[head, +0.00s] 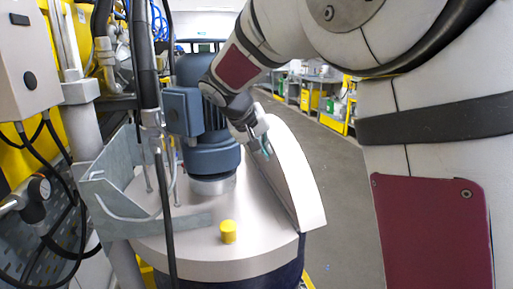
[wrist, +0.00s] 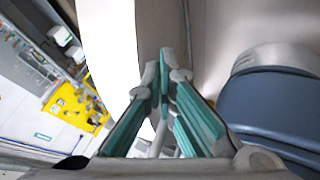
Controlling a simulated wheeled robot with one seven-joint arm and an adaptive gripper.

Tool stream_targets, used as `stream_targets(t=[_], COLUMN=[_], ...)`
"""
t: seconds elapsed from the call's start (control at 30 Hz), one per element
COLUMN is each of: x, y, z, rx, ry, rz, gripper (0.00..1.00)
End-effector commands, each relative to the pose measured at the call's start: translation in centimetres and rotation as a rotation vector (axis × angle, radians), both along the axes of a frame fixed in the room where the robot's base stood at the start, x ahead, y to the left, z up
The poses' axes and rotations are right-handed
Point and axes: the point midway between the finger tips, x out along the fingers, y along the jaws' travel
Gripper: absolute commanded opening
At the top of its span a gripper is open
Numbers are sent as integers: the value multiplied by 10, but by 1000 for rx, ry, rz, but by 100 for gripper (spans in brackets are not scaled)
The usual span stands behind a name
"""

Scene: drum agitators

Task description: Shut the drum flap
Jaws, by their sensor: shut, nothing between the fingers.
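The drum flap (head: 290,165) is a pale curved panel at the right side of the drum lid (head: 185,250). It stands raised, tilted up from the lid. My gripper (head: 266,150) is at the flap's upper inner side, between it and the blue-grey motor (head: 208,135). I cannot tell whether it touches the flap. In the wrist view my gripper (wrist: 165,72) has its teal fingers together and empty. A pale band, apparently the flap's edge (wrist: 108,45), lies left of the fingertips there, and the motor (wrist: 275,105) is on the right.
A yellow cap (head: 228,232) stands on the front of the lid. A grey metal bracket (head: 115,195), hoses and a control box (head: 25,65) crowd the left. The grey floor (head: 340,180) right of the drum is open, with shelves (head: 320,95) farther back.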

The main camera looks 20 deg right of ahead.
Motion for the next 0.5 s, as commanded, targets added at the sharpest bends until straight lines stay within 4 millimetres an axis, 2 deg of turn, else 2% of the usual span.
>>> stream_targets(t=[0.5], x=[0], y=[-6], z=[1], rx=[30], ry=[-1], rz=[-2], gripper=[0])
